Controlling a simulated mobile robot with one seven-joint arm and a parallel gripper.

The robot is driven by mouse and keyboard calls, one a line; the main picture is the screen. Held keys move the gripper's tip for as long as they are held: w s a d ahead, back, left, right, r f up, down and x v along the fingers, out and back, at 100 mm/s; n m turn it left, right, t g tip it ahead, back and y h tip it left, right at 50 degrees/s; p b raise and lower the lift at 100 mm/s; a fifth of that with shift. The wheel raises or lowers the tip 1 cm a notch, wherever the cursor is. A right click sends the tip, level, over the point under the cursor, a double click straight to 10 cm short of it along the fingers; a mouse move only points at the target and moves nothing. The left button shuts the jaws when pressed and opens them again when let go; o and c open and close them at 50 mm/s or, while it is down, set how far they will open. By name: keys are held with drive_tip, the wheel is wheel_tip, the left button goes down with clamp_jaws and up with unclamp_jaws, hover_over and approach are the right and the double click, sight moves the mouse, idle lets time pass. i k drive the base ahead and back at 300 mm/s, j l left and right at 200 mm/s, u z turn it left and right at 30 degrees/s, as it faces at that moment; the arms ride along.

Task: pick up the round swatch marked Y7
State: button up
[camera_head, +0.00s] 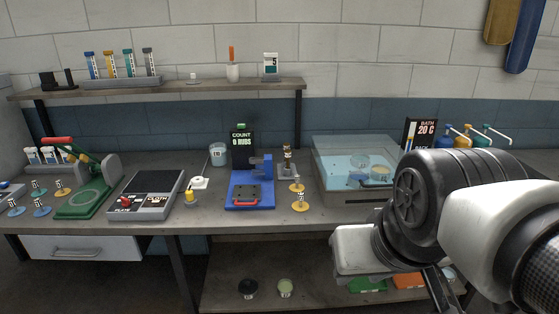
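Several small round swatches with upright white tags lie on the bench. Two yellow-orange swatches, one behind (297,188) and one in front (300,205), lie right of the blue rubbing device. Another yellow swatch (62,191) lies at the far left, near blue swatches (41,210). The tag marks are too small to read, so I cannot tell which is Y7. My arm fills the lower right. My gripper (438,288) hangs low there, in front of the bench and apart from the swatches; its fingers are mostly hidden.
The blue device (250,200) and a small post stand close to the yellow-orange pair. A clear water bath (345,195) stands to their right. The front bench strip is mostly clear.

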sight(300, 205)
drive_tip(key=j+z, duration=0.15)
drive_tip(key=z, duration=0.25)
drive_tip(key=j+z, duration=0.2)
drive_tip(key=z, duration=0.15)
drive_tip(key=j+z, duration=0.25)
drive_tip(key=j, duration=0.3)
drive_tip(key=j+z, duration=0.25)
drive_tip(key=j, duration=0.35)
drive_tip(key=k+j, duration=0.1)
drive_tip(key=j, duration=0.35)
drive_tip(key=j+z, duration=0.1)
drive_tip(key=j, duration=0.35)
drive_tip(key=k+j, duration=0.15)
drive_tip(key=j, duration=0.3)
drive_tip(key=k+j+z, duration=0.1)
drive_tip(key=j, duration=0.35)
drive_tip(key=k+j, duration=0.1)
drive_tip(key=j, duration=0.35)
drive_tip(key=i+j, duration=0.1)
drive_tip(key=j, duration=0.2)
drive_tip(key=i+j, duration=0.1)
drive_tip(key=j, duration=0.15)
drive_tip(key=i+j, duration=0.15)
drive_tip(key=j, duration=0.15)
drive_tip(key=z, duration=0.05)
